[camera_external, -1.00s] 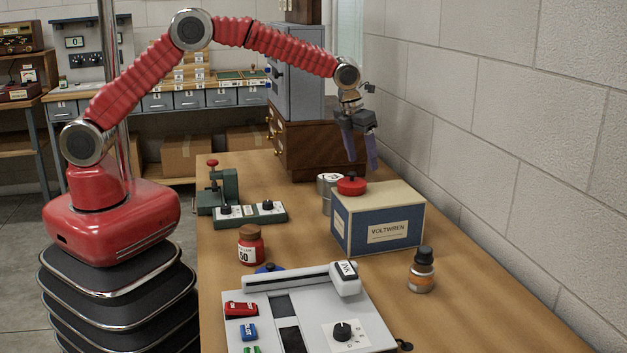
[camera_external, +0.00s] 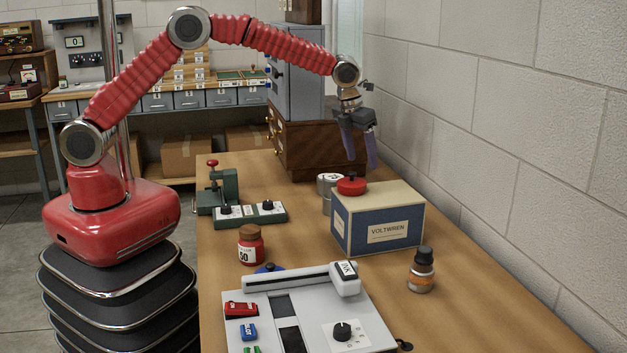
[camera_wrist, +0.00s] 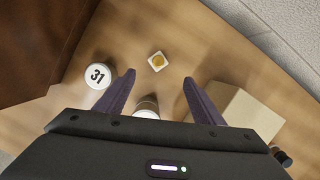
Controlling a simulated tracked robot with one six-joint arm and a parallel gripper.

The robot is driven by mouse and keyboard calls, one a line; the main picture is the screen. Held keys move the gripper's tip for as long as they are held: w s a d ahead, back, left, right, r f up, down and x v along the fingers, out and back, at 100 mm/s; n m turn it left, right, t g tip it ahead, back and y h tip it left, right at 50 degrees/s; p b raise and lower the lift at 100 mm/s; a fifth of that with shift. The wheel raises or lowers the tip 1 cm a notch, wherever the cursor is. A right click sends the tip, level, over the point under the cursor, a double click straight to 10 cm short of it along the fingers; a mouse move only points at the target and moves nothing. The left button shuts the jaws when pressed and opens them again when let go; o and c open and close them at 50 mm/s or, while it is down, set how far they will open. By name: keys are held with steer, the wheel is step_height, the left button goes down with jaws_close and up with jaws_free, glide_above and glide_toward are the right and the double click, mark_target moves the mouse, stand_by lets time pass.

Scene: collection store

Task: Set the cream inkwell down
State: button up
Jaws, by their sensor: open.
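The cream inkwell (camera_wrist: 157,61) appears in the wrist view as a small square cream thing with a round yellow middle. It is on the wooden table, just beyond and between my fingertips, with nothing gripping it. I cannot make it out in the external view, where the blue and cream box may hide it. My gripper (camera_external: 358,157) hangs above the table behind that box, fingers pointing down. In the wrist view my gripper (camera_wrist: 158,76) is open, its two dark purple fingers apart and empty.
The Voltwren box (camera_external: 378,220) stands close by; a red cap (camera_external: 351,186) shows at its top left. A white-topped tin marked 31 (camera_wrist: 98,75) is left of my fingers. A brown wooden cabinet (camera_external: 318,150) and the block wall (camera_external: 480,130) are near my gripper.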

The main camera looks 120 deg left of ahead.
steer(key=s+d+r+n+t, duration=0.15)
steer(key=d+r+n, duration=0.35)
steer(key=d, duration=0.5)
steer(key=s+d+r+n+h, duration=0.1)
steer(key=s+d+r+n, duration=0.15)
steer(key=d+r, duration=0.6)
steer(key=s+d+r+n+t, duration=0.1)
steer(key=s+d+r+n, duration=0.3)
steer(key=d, duration=0.7)
steer(key=s+d+f+n+t+h, duration=0.1)
steer(key=s+d+n+t+h, duration=0.1)
steer(key=s+d+n, duration=0.8)
steer(key=s+d, duration=0.9)
steer(key=d, duration=0.1)
steer(key=shift+s+f+n, duration=0.25)
steer(key=shift+s+n, duration=0.1)
steer(key=shift+s, duration=0.05)
